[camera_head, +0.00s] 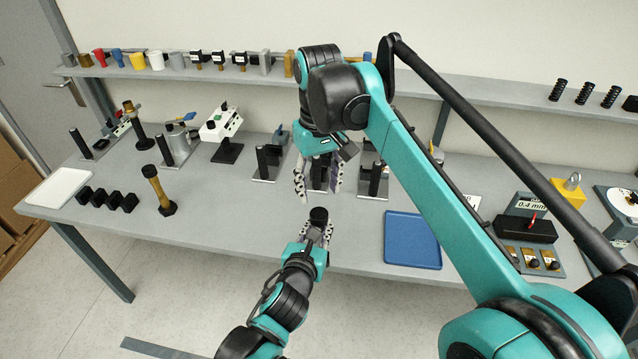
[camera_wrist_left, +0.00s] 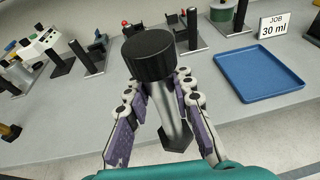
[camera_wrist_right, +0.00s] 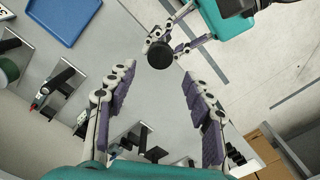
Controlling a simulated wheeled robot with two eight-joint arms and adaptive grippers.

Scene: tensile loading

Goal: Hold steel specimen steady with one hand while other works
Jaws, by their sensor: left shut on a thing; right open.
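The steel specimen is a silver rod (camera_wrist_left: 162,103) with black ends, and its round black upper end (camera_wrist_left: 148,56) faces up in the left wrist view. My left gripper (camera_head: 318,238) is shut around the rod at the table's front edge, with the rod slightly tilted in the left wrist view. In the head view mostly the black end (camera_head: 319,214) shows. My right gripper (camera_head: 318,192) is open and empty, fingers down, just behind the specimen. In the right wrist view the black end (camera_wrist_right: 160,54) appears beyond the open fingers, apart from them.
A blue tray (camera_head: 412,241) lies to the right on the grey table (camera_head: 235,220). A brass specimen (camera_head: 157,188) stands at left beside black blocks (camera_head: 108,198) and a white tray (camera_head: 60,187). Several black-post fixtures line the back, some close behind my right gripper.

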